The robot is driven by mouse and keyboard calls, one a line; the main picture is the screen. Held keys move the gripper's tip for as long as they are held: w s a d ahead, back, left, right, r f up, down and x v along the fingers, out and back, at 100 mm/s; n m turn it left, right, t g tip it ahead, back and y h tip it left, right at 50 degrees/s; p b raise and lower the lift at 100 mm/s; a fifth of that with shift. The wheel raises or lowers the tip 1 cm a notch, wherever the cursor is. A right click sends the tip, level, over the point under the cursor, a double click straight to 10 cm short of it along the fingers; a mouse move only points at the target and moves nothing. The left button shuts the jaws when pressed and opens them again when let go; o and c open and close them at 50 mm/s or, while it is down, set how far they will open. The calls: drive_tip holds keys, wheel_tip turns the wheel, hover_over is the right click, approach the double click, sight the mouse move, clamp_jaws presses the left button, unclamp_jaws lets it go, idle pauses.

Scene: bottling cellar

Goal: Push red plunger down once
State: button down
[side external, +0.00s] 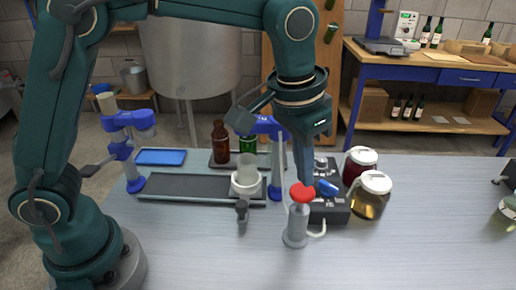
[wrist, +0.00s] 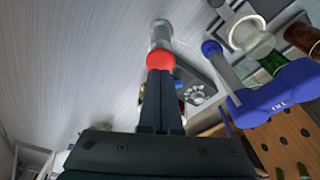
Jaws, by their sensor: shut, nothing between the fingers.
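The red plunger (side external: 302,192) is the knob on top of a grey cylindrical pump (side external: 296,226) that stands upright on the table. In the wrist view the red plunger (wrist: 160,61) shows just beyond my fingertips, with the grey pump (wrist: 161,34) behind it. My gripper (side external: 303,180) points down with its fingers together, directly over the plunger. The wrist view shows the closed fingers (wrist: 160,76) at the knob's near edge. I cannot tell whether the fingertips touch the knob. The fingers hold nothing.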

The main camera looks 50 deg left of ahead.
sight(303, 190)
drive_tip(key=shift+f, duration=0.15)
drive_tip(key=shift+f, duration=1.6)
drive_tip(key=shift+r, duration=1.75)
drive_tip(key=shift+r, duration=2.5)
